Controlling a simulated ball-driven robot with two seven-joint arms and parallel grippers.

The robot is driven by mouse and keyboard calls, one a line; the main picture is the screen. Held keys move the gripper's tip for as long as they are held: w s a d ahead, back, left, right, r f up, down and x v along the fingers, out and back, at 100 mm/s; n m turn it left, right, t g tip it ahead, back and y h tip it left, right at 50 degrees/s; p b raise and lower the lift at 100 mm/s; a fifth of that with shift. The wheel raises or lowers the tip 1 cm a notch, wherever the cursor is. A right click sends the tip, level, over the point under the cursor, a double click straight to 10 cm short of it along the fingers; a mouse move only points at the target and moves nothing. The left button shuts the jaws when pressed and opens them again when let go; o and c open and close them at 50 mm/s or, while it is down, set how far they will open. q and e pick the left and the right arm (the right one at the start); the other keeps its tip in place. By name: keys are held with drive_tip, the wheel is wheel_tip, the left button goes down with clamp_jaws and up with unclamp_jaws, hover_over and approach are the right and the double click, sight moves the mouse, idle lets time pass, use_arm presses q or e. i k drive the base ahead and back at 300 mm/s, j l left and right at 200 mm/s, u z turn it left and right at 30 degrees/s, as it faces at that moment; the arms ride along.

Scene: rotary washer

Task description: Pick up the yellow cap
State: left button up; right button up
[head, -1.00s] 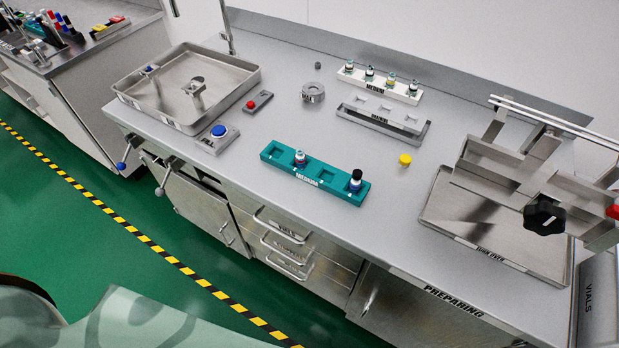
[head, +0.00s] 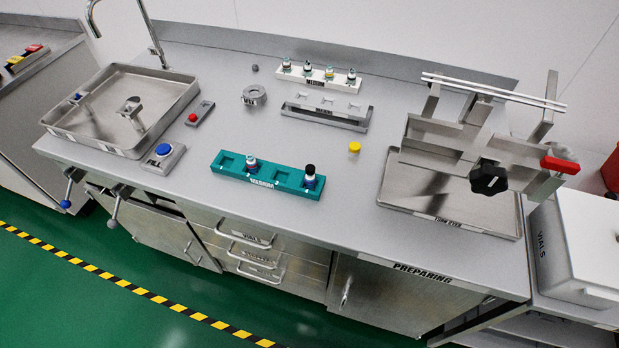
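The yellow cap (head: 354,148) sits alone on the steel counter (head: 330,215), between the teal rack and the metal fixture at the right. It is small and appears to lie free of other things. Neither of my grippers shows in the head view.
The teal rack (head: 233,170) holds two vials left of the cap. Behind stand a grey slotted rack (head: 325,113) and a white rack (head: 315,78) with several vials. The fixture with a black knob (head: 489,178) stands on a tray at right. The counter around the cap is clear.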

sight(354, 149)
drive_tip(key=j+z, duration=0.15)
drive_tip(key=j, duration=1.15)
